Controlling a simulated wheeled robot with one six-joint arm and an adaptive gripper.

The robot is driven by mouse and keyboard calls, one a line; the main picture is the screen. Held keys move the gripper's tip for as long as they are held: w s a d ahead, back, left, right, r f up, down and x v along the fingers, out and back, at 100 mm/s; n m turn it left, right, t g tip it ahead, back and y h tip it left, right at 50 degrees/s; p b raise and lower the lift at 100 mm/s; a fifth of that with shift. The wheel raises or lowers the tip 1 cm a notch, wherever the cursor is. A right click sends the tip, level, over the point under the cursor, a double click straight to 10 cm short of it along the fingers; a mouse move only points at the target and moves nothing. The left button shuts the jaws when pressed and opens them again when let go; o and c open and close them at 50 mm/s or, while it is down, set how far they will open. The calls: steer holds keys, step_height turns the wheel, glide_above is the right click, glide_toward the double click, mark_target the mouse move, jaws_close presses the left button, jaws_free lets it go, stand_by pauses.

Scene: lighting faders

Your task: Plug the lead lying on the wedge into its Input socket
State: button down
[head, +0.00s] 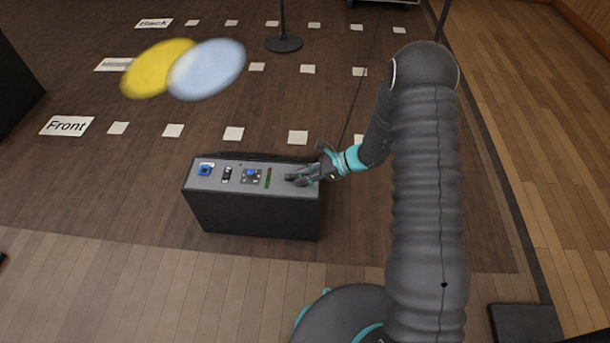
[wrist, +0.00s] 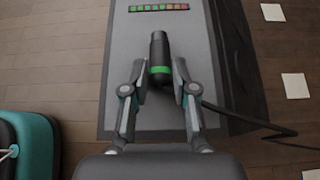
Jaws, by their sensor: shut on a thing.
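The wedge (head: 262,215) is a long dark box with a grey top that carries small controls. My gripper (head: 304,179) is over the right end of its top. In the wrist view my gripper (wrist: 160,80) is shut on the lead's plug (wrist: 159,52), a black cylinder with a green ring, held between the two fingertips. The plug points away from my palm, toward the row of coloured lights (wrist: 158,7). A black cable (wrist: 255,122) runs off to the right. I cannot tell whether the plug touches the top. I cannot make out a labelled Input socket.
The top also carries a blue part (head: 206,169), a black switch-like part (head: 227,174) and a blue knob on a plate (head: 251,175). White floor squares, a "Front" card (head: 67,126) and a stand base (head: 284,44) lie beyond. Floor around the wedge is mostly clear.

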steer(key=shift+r+p, duration=1.4)
steer(key=shift+r, duration=1.1)
